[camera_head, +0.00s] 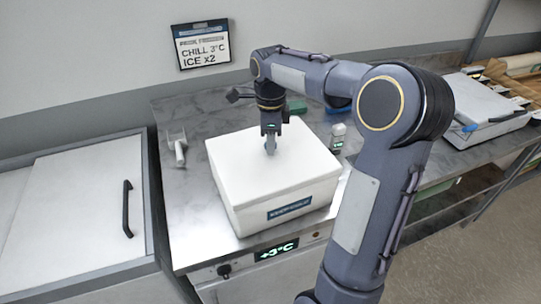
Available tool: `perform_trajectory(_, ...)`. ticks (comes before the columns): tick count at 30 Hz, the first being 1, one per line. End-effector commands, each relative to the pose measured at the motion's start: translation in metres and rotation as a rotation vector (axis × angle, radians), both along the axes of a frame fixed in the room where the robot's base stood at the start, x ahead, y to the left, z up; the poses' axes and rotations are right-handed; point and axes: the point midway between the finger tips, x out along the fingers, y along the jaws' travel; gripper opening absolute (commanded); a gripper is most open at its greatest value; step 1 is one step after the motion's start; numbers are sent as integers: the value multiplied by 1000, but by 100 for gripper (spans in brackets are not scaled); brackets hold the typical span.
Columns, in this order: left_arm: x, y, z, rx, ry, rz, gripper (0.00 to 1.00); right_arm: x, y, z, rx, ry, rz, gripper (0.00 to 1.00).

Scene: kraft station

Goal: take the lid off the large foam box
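The large foam box (255,215) is white, with a dark label on its front, and stands on the steel counter. Its flat white lid (240,165) lies on top and looks seated. My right gripper (270,148) points down over the middle of the lid, its fingertips at or just above the lid's surface. The fingers are seen narrow and small, so I cannot tell whether they are open or shut, or whether they hold anything. My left gripper is not in view.
A grey handheld tool (177,147) lies left of the box. A small bottle (338,134) stands close to its right, near my arm. A white case (475,108) is farther right. A chest with a black handle (127,208) adjoins the steel counter (187,215) at left.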

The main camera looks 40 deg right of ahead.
Motion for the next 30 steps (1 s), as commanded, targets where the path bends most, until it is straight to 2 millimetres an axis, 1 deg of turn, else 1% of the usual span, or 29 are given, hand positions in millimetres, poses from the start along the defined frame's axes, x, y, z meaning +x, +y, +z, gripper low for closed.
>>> perform_trajectory(1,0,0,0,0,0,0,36,0,0,0,0,0,0,17)
perform_trajectory(5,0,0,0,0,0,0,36,0,0,0,0,0,0,0)
perform_trajectory(14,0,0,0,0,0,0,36,0,0,1,-1,-1,0,0)
perform_trajectory(17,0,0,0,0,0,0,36,0,0,5,-1,-1,0,0)
perform_trajectory(20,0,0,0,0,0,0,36,1,0,14,-1,-3,0,0)
perform_trajectory(24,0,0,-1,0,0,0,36,0,0,35,-1,-7,1,0)
perform_trajectory(26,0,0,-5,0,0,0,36,-10,3,43,-2,-6,1,0)
perform_trajectory(30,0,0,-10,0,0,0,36,-33,10,72,-2,-7,1,0)
